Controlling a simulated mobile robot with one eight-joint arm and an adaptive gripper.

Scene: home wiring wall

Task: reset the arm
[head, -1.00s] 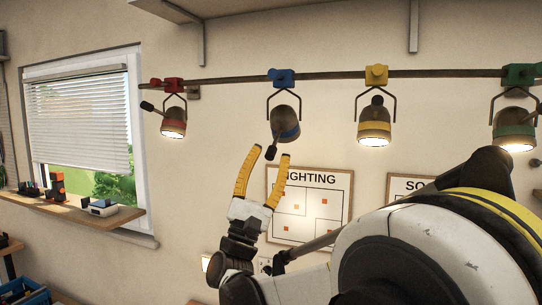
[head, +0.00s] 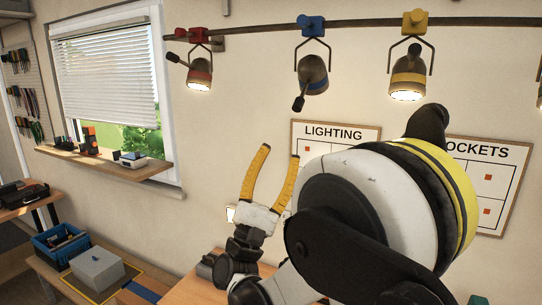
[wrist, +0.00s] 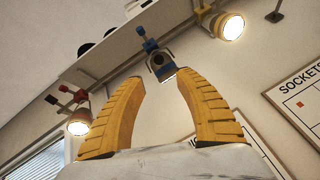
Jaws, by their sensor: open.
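My gripper (head: 272,178) has two yellow ribbed fingers, spread apart and pointing up, with nothing between them. In the head view it is in front of the wall, below the unlit blue-banded lamp (head: 313,76) and just left of the LIGHTING board (head: 338,132). My arm covers much of the middle and right of the head view and hides part of that board. In the wrist view the open fingers (wrist: 161,85) point up, with the blue-clamped lamp (wrist: 162,66) seen beyond the gap between them.
A rail (head: 350,23) carries the lamps; the red (head: 200,75) and yellow (head: 408,76) ones are lit. A SOCKETS board (head: 490,185) is at right. A window sill (head: 105,165), a blue crate (head: 60,245) and a grey box (head: 97,268) are at left.

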